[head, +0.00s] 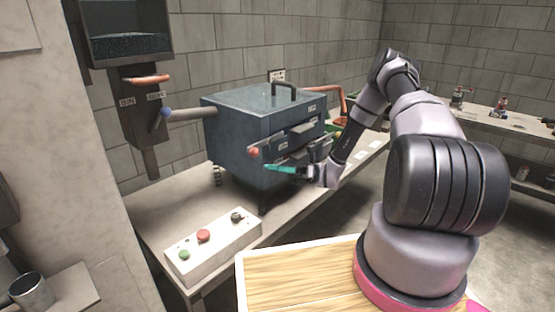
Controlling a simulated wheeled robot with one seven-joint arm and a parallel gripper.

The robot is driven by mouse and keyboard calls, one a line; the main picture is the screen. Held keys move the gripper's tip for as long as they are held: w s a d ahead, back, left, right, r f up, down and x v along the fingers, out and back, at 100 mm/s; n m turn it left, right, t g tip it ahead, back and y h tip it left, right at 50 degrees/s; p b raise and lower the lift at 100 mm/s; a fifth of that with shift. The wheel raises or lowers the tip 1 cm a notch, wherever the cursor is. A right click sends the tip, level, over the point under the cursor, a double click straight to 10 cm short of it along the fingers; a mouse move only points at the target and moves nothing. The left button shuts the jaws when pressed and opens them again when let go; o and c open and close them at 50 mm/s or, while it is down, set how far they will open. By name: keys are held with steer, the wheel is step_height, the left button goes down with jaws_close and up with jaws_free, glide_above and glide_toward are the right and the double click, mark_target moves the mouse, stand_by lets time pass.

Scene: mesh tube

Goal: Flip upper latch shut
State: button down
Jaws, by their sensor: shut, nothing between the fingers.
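A blue-grey metal box (235,150) with a black top handle (283,86) stands on the bench. Its right-hand face carries pale trays or drawer-like parts (300,128), one above another. The upper latch is too small to make out for certain among them. A rod with a red ball end (253,152) shows at the box's near front corner. My gripper (268,168) has teal fingers, is shut and empty, and points left in front of the lower part of that face. I cannot tell whether it touches the box. My wrist and fingers hide part of the lower face.
A white control panel (215,246) with green, red and dark knobs sits on the bench's near end. A hopper (125,35) hangs on the wall at left. Another bench (480,120) stands at right.

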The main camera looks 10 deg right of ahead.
steer(key=v, duration=1)
steer(key=shift+d, duration=0.2)
steer(key=s+d+r+n+t+h, duration=0.1)
steer(key=s+r+n+t+h, duration=0.3)
steer(key=r, duration=0.8)
steer(key=s+r+n+t+h, duration=0.4)
steer(key=s+r+n+h, duration=0.3)
steer(key=r, duration=0.5)
steer(key=s+d+r+n+t+h, duration=0.1)
steer(key=s+r+n+t+h, duration=0.4)
steer(key=r, duration=0.8)
steer(key=s+h, duration=0.2)
steer(key=h, duration=0.1)
steer(key=shift+s+d+h, duration=0.3)
steer(key=shift+s, duration=0.05)
